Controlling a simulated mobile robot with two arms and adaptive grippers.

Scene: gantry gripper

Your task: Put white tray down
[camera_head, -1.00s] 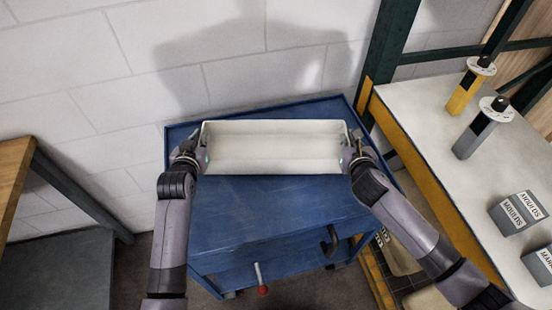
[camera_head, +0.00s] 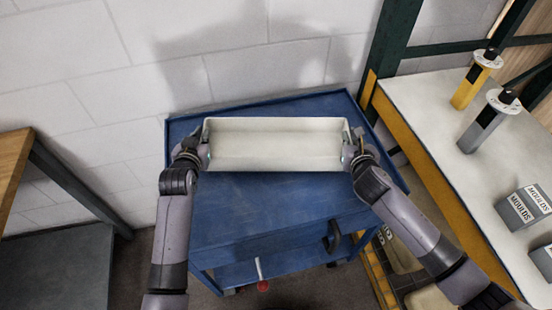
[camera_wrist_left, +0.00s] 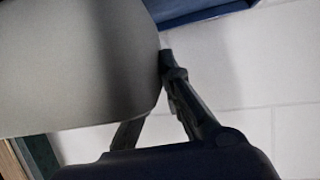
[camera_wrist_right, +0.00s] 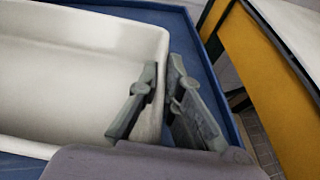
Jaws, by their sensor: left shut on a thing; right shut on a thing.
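The white tray (camera_head: 276,150) is a long open trough, held level between my two grippers over the back of the blue cart top (camera_head: 265,205). My left gripper (camera_head: 203,150) is at its left end. In the left wrist view, the gripper (camera_wrist_left: 150,105) has its fingers at the edge of the tray (camera_wrist_left: 70,70). My right gripper (camera_head: 350,152) is at its right end. In the right wrist view, the fingers (camera_wrist_right: 160,95) pinch the end wall of the tray (camera_wrist_right: 75,85). Whether the tray's underside touches the cart cannot be told.
The cart has a raised blue rim and stands against a white brick wall (camera_head: 140,70). A pale table (camera_head: 440,110) at right holds a yellow post, a grey post and grey boxes (camera_head: 527,205). A wooden-topped bench (camera_head: 15,165) stands at left. The cart's front top is clear.

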